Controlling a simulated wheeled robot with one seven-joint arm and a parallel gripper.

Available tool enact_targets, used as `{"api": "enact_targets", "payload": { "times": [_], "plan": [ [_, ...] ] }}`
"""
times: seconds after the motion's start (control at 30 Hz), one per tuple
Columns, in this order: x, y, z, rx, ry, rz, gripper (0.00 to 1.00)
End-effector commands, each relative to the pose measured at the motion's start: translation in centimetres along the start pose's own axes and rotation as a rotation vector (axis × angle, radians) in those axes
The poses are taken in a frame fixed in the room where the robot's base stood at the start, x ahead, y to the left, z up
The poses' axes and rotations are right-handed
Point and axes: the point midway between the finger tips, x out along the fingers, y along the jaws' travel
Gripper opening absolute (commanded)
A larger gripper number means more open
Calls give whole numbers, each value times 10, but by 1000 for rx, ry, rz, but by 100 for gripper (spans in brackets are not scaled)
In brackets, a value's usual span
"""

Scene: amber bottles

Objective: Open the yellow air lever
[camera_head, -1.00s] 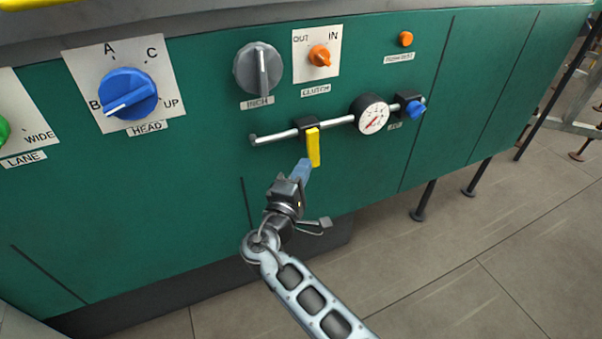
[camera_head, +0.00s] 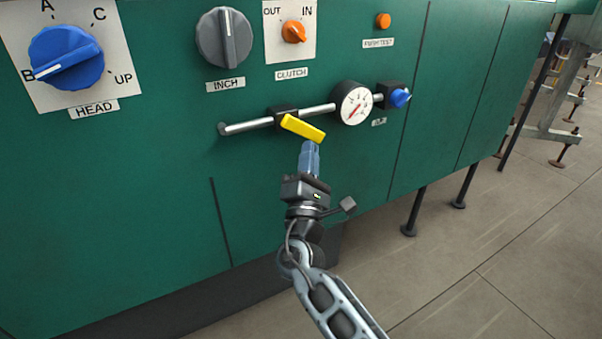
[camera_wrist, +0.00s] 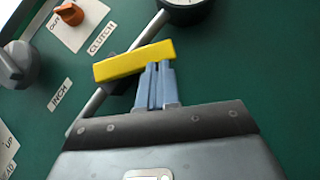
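The yellow air lever (camera_head: 303,128) sits on a black valve block on the silver pipe (camera_head: 252,125) of the green panel. In the wrist view the lever (camera_wrist: 134,62) lies across, just beyond my fingertips. My gripper (camera_head: 309,146) is just below the lever's outer half. Its two blue fingers (camera_wrist: 157,68) look close together with nothing visible between them. Whether the fingertips touch the lever cannot be told.
A pressure gauge (camera_head: 354,104) and a blue knob (camera_head: 400,98) sit on the pipe to the right. The grey INCH knob (camera_head: 224,37), orange CLUTCH knob (camera_head: 293,32) and blue HEAD knob (camera_head: 66,58) are above.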

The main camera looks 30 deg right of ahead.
Motion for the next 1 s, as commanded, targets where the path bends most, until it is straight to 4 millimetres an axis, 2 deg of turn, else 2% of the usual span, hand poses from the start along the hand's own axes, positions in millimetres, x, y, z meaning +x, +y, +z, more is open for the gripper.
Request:
{"api": "enact_targets", "payload": {
  "times": [0.13,0.5,1.0],
  "plan": [
    [7,-7,7,1,-3,-3,0],
    [23,-8,24,2,-2,-3,0],
    [32,-5,32,1,-1,-3,0]
  ]
}}
